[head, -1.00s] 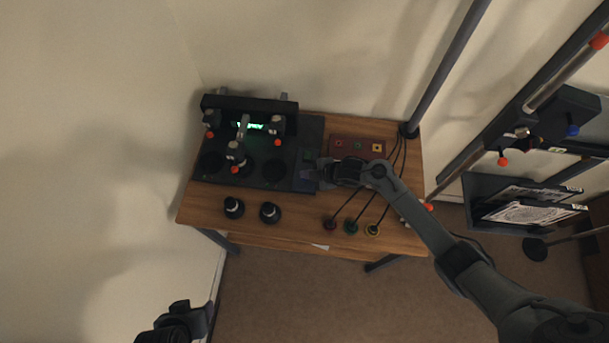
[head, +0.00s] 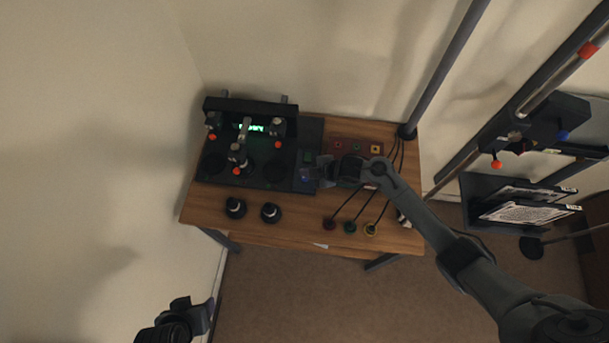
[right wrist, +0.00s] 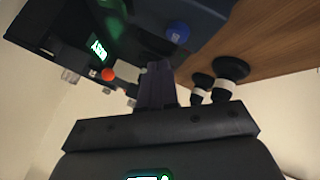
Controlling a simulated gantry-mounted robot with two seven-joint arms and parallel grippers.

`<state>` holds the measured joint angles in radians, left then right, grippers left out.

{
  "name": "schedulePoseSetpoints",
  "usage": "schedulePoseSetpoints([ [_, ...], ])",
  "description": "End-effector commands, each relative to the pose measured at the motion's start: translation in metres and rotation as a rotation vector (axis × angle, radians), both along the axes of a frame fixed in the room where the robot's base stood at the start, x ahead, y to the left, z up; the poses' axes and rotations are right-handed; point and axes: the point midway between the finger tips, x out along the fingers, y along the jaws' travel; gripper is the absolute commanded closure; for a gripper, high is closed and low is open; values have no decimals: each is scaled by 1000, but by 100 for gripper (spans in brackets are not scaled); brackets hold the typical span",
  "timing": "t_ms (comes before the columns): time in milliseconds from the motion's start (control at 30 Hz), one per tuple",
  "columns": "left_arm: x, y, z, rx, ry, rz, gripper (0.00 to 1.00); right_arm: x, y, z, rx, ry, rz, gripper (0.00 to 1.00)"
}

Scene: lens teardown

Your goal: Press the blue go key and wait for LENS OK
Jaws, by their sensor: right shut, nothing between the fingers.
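The round blue key (right wrist: 178,31) shows in the right wrist view on a dark panel, with a green key (right wrist: 113,7) to its left. My right gripper (right wrist: 160,72) is shut and empty, its fingertips below the blue key in that picture and apart from it. In the head view the right gripper (head: 320,174) is over the right end of the black lens station (head: 284,181). The blue key (head: 306,179) shows faintly beside it. A small display (head: 251,128) glows green; its text is too small to read. My left gripper (head: 197,316) is at the bottom left, away from the table.
Two black cylinders with white bands (head: 235,208) (head: 271,213) stand on the wooden table (head: 300,222) in front of the station. A dark red box (head: 375,148) and cables with coloured ends lie to the right. Orange-tipped clamps stand on the station.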

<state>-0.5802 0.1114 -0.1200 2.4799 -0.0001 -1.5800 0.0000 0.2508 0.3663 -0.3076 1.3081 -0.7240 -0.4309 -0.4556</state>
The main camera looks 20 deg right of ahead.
Motion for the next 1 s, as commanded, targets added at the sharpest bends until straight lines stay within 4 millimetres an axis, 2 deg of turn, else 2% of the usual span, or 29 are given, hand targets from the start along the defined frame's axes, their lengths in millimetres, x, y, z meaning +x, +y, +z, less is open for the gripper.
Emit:
schedulePoseSetpoints([
  [33,0,0,10,1,0,-1,43,0,0,11,0,-1,0,100],
  [300,0,2,32,8,0,-6,43,0,0,34,-1,-1,-1,100],
  [1000,0,1,33,7,-1,-4,43,0,0,36,1,0,-1,100],
])
